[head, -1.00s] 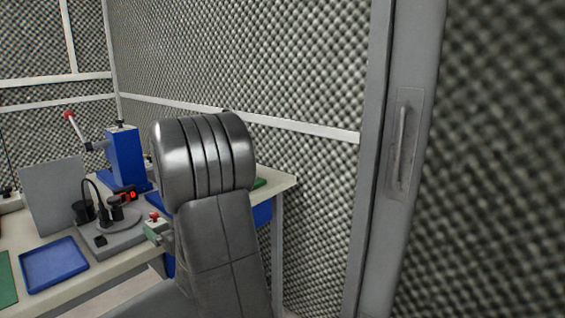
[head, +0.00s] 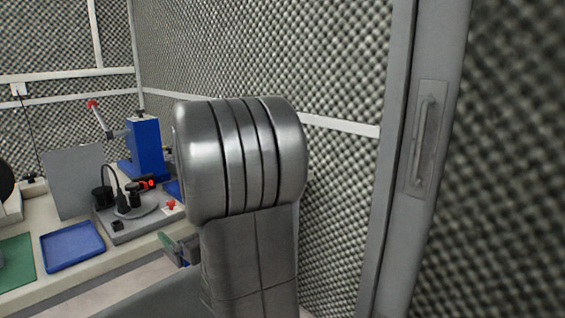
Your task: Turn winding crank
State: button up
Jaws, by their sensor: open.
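A blue upright housing (head: 146,147) stands at the back of the bench in the head view. A pale lever with a red knob (head: 93,104) slants up and left from it and looks like the crank. My gripper (head: 174,249) shows only in part, as greenish finger parts low at the bench's front edge. It is open, nothing shows between its fingers, and it is well apart from the lever. My large metal arm link hides the rest of it and the bench's right part.
A grey fixture (head: 148,221) with a round plate, black parts and a small red knob stands before the housing. A blue tray (head: 73,246), green mat (head: 14,262) and grey panel (head: 76,182) are left. A foam wall (head: 345,70) and handled door frame (head: 420,140) bound the right.

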aim_at(138, 206)
jog(key=u, duration=3.15)
jog(key=k+l, duration=0.1)
jog(key=l, duration=0.25)
jog(key=k+l, duration=0.1)
jog(key=l, duration=0.25)
jog(key=k+l, duration=0.1)
jog(key=l, duration=0.2)
jog(key=k+l, duration=0.1)
jog(key=l, duration=0.25)
jog(key=k+l+u, duration=0.15)
